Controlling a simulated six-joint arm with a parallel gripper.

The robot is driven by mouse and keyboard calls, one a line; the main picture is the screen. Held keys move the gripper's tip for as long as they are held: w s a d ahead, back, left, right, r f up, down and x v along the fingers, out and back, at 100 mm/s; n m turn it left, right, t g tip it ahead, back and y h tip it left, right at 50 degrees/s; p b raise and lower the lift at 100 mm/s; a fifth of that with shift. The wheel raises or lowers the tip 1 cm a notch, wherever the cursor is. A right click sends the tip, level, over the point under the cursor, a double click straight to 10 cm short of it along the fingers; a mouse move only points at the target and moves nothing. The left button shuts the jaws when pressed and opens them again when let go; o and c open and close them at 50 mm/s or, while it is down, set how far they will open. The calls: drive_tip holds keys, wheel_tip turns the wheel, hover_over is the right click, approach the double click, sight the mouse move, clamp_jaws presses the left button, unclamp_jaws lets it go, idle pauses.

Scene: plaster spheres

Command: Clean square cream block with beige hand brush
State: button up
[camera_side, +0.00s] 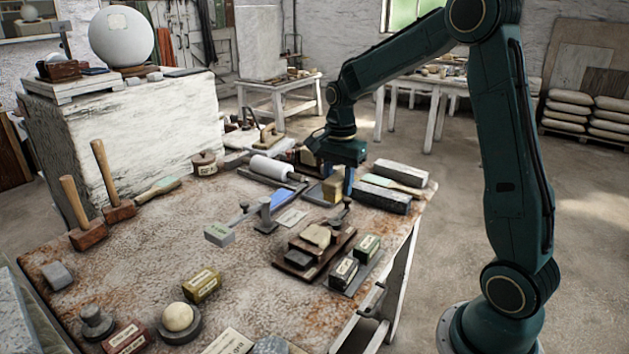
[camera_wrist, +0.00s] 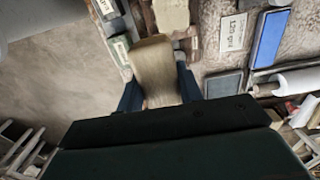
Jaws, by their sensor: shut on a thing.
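A beige hand brush (camera_side: 332,189) is held between the fingers of my gripper (camera_side: 340,184), above the right part of the work table. In the wrist view my gripper (camera_wrist: 158,90) has a blue finger on each side of the brush (camera_wrist: 153,65), whose pale body points away from the wrist. The square cream block (camera_side: 317,235) rests on a dark wooden board (camera_side: 338,246), nearer the side camera than the brush and apart from it. The block (camera_wrist: 172,14) shows at the top edge of the wrist view, partly cut off. The brush's underside is hidden.
Small labelled boxes (camera_side: 368,247) stand right of the board. Stone bars (camera_side: 383,196) lie right of my gripper. Mallets (camera_side: 113,190) stand far left.

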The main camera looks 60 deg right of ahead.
drive_tip(key=w+a+f, duration=0.2)
drive_tip(key=a, duration=0.4)
drive_tip(key=shift+f, duration=0.15)
drive_tip(key=shift+f, duration=0.1)
hover_over(319, 235)
drive_tip(key=a, duration=0.1)
drive_tip(key=shift+f, duration=2.35)
drive_tip(key=shift+f, duration=0.15)
drive_tip(key=shift+f, duration=0.55)
drive_tip(key=shift+f, duration=0.6)
drive_tip(key=shift+d+r, duration=0.1)
drive_tip(key=shift+d, duration=0.4)
